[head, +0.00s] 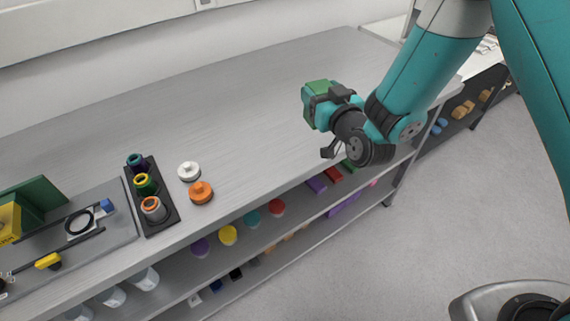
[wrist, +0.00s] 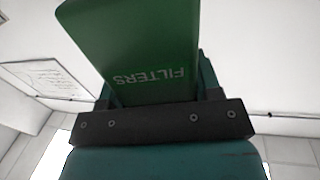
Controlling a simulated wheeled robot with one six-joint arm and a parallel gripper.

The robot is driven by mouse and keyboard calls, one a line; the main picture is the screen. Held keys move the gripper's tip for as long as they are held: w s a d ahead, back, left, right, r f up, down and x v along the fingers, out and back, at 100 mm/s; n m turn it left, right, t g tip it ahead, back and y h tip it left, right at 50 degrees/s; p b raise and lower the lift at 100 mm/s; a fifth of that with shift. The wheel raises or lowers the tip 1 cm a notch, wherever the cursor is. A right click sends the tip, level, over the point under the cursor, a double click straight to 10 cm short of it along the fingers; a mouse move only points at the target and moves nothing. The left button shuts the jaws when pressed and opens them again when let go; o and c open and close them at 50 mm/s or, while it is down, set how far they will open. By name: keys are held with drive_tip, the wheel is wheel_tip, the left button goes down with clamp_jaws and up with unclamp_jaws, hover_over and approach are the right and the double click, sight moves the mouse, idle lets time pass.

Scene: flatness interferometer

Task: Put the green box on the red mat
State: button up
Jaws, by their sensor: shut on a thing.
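The green box (wrist: 135,45) is held in my gripper, its face lettered FILTERS upside down in the wrist view. In the head view its green top (head: 318,87) shows at the end of my arm. My gripper (head: 311,103) is shut on the box, with a finger on either side of it. It is over the right part of the grey bench top; the exact height is hard to tell. I see no red mat in either view.
On the bench (head: 235,110), a black holder (head: 166,214) carries several coloured pieces. A white knob (head: 189,171) and an orange knob (head: 201,192) stand beside it. A grey plate with instruments (head: 118,232) lies far left. Shelves below hold coloured items. The bench middle is clear.

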drive_tip(key=s+a+r+n+g+y, duration=0.1)
drive_tip(key=s+a+r+n+y, duration=0.1)
drive_tip(key=a+r, duration=0.4)
drive_tip(key=shift+s+a+r+y, duration=0.2)
drive_tip(key=shift+s+a+y, duration=0.25)
drive_tip(key=shift+a, duration=0.5)
drive_tip(key=shift+w, duration=0.1)
wheel_tip(320, 180, down, 20)
drive_tip(key=b, duration=1.8)
drive_tip(key=shift+r, duration=0.15)
drive_tip(key=shift+f, duration=0.25)
drive_tip(key=o, duration=1.1)
drive_tip(key=shift+r, duration=0.1)
